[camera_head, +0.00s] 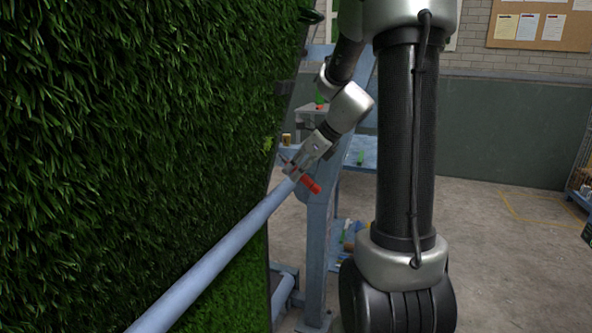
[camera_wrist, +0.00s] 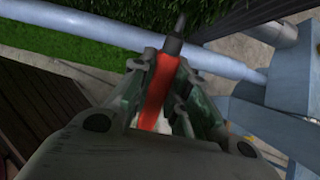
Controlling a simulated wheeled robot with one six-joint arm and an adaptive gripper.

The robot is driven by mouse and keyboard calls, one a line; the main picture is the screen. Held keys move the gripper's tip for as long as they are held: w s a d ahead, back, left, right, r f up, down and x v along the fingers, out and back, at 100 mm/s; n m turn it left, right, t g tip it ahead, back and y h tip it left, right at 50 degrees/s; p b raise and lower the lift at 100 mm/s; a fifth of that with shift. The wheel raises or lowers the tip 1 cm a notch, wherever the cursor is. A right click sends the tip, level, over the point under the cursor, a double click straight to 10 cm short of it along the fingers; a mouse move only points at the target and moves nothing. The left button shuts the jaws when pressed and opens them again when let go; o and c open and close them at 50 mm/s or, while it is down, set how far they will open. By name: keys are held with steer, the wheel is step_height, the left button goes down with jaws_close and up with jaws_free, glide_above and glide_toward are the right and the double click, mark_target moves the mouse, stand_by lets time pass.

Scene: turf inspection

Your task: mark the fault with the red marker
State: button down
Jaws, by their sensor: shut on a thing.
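The red marker (camera_head: 312,186) is held crosswise in my gripper (camera_head: 296,170), beside the right edge of the turf and just above the end of the blue roller bar. In the wrist view, the marker (camera_wrist: 158,88) lies between the fingers of my gripper (camera_wrist: 160,75), with its dark tip pointing away toward the bar. The upright green turf (camera_head: 130,120) fills the left of the head view. A small yellow-green patch (camera_head: 267,144) shows near its right edge; I cannot tell whether it is the fault. The marker tip is apart from the turf in the wrist view.
The pale blue roller bar (camera_head: 215,260) crosses in front of the turf's lower part. A blue frame post (camera_head: 318,240) stands right beside my gripper. Behind it, a blue bench (camera_head: 360,153) holds small items. Open concrete floor (camera_head: 500,250) lies to the right.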

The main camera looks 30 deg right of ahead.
mark_target(286, 162)
steer(key=shift+w+a+r, duration=0.2)
steer(key=shift+w+a, duration=0.25)
steer(key=shift+w, duration=0.15)
steer(key=shift+w+a+r, duration=0.2)
steer(key=shift+w+a, duration=0.25)
steer(key=shift+w, duration=0.1)
stand_by(0.5)
steer(key=shift+s+a, duration=0.1)
steer(key=shift+s, duration=0.05)
steer(key=shift+s+a, duration=0.55)
steer(key=shift+a, duration=0.1)
steer(key=shift+s+a, duration=0.6)
steer(key=shift+a, duration=0.25)
steer(key=shift+a, duration=0.1)
steer(key=shift+s+a, duration=0.55)
steer(key=shift+a, duration=0.15)
steer(key=shift+s+a, duration=0.1)
steer(key=shift+a, duration=0.05)
steer(key=shift+s+a, duration=0.6)
